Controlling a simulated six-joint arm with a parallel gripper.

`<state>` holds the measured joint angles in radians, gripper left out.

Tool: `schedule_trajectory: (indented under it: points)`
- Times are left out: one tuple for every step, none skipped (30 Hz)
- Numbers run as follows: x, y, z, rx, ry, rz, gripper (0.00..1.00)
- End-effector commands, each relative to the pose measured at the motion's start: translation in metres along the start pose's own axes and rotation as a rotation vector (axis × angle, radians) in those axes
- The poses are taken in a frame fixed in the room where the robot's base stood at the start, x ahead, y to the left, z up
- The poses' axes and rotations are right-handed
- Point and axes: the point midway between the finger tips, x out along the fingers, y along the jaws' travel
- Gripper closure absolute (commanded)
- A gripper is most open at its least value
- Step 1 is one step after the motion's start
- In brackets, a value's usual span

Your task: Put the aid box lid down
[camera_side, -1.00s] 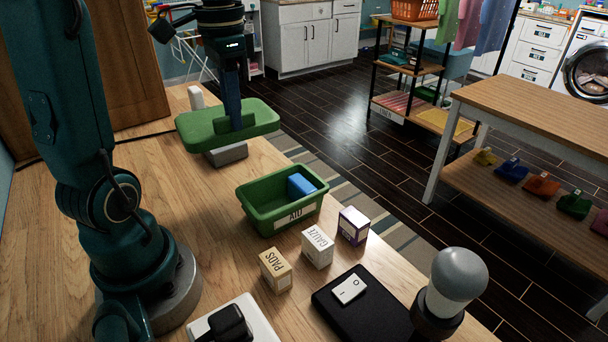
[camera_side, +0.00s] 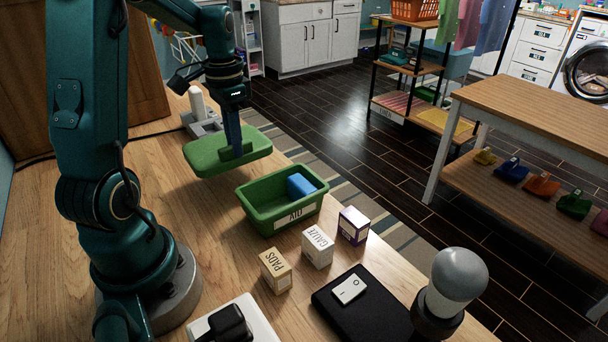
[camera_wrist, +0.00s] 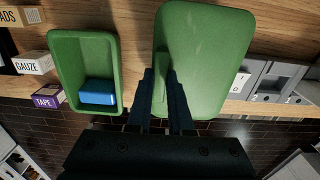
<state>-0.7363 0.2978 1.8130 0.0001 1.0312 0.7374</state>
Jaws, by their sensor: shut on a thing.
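The green aid box lid (camera_side: 205,156) is held by my gripper (camera_side: 236,150), which is shut on it. In the side view the lid is low over the table behind the aid box; I cannot tell whether it touches the wood. In the wrist view the lid (camera_wrist: 205,50) lies just right of the box, with my gripper (camera_wrist: 163,85) at its near left part. The open green aid box (camera_side: 258,213) is labelled AID and holds a blue block (camera_side: 300,185). The box also shows in the wrist view (camera_wrist: 62,60).
A PADS box (camera_side: 275,270), a GAUZE box (camera_side: 317,249) and a purple and white box (camera_side: 353,226) stand in front of the aid box. A grey stand with a white post (camera_side: 198,105) is behind the lid. Bare wood (camera_side: 170,220) lies left of the box.

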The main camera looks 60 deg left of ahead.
Motion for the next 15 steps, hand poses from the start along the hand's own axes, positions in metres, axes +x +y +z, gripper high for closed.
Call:
schedule_trajectory:
  points:
    - [0.007,0.007,-0.01,0.008,-0.003,0.003,1.0]
    - [0.01,0.01,-0.014,0.008,-0.002,0.002,1.0]
    - [0.014,0.013,-0.02,0.007,-0.002,0.001,1.0]
    - [0.017,0.015,-0.023,0.005,-0.002,0.001,1.0]
    - [0.019,0.017,-0.026,0.004,-0.002,0.001,1.0]
    - [0.021,0.019,-0.03,0.003,0.0,0.0,1.0]
    - [0.023,0.02,-0.032,0.002,0.0,0.0,1.0]
    - [0.024,0.021,-0.034,0.002,0.0,-0.001,1.0]
    - [0.025,0.022,-0.035,0.001,0.001,-0.001,1.0]
    - [0.026,0.023,-0.035,0.0,0.0,0.0,1.0]
    - [0.029,0.023,-0.035,-0.001,-0.001,0.0,1.0]
    - [0.034,0.023,-0.035,-0.001,-0.002,0.001,1.0]
    - [0.038,0.023,-0.035,-0.002,-0.004,0.002,1.0]
    - [0.043,0.023,-0.035,-0.002,-0.004,0.002,1.0]
    - [0.049,0.023,-0.034,-0.002,-0.004,0.002,1.0]
